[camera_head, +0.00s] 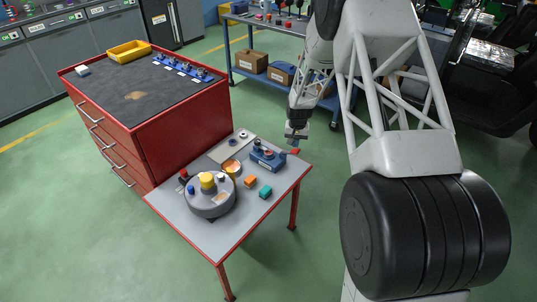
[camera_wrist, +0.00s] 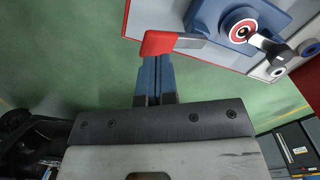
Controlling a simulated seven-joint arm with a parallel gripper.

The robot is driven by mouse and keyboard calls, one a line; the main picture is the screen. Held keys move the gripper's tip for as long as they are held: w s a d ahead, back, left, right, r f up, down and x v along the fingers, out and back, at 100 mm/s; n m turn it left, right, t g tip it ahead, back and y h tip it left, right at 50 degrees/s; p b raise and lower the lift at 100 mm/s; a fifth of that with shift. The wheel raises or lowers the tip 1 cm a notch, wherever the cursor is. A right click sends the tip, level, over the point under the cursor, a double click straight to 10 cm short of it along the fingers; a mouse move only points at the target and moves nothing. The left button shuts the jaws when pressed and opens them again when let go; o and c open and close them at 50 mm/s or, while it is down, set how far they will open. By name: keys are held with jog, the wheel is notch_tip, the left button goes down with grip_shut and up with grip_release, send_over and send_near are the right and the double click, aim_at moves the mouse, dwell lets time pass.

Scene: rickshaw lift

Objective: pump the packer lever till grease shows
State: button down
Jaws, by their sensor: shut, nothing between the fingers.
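The packer (camera_head: 267,156) is a blue device on the small red-edged table; it also shows at the top of the wrist view (camera_wrist: 205,15), with a red-and-white round part (camera_wrist: 243,30). Its lever has a red grip (camera_wrist: 165,42) that sticks out past the table's edge; the grip shows small in the head view (camera_head: 295,151). My gripper (camera_head: 296,139) is shut and empty, just above the grip. In the wrist view its blue fingertips (camera_wrist: 155,60) end right at the grip, overlapping it; whether they touch I cannot tell. I cannot make out any grease.
The table (camera_head: 222,240) also holds a grey drum (camera_head: 210,203) with a yellow knob, an orange block (camera_head: 250,182) and a teal block (camera_head: 265,192). A red drawer cabinet (camera_head: 180,118) stands behind left. A blue shelf cart (camera_head: 246,42) stands behind. Open floor lies to the table's right.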

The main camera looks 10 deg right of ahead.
aim_at(295, 150)
jog(key=shift+f, duration=2.5)
jog(key=shift+r, duration=4.3)
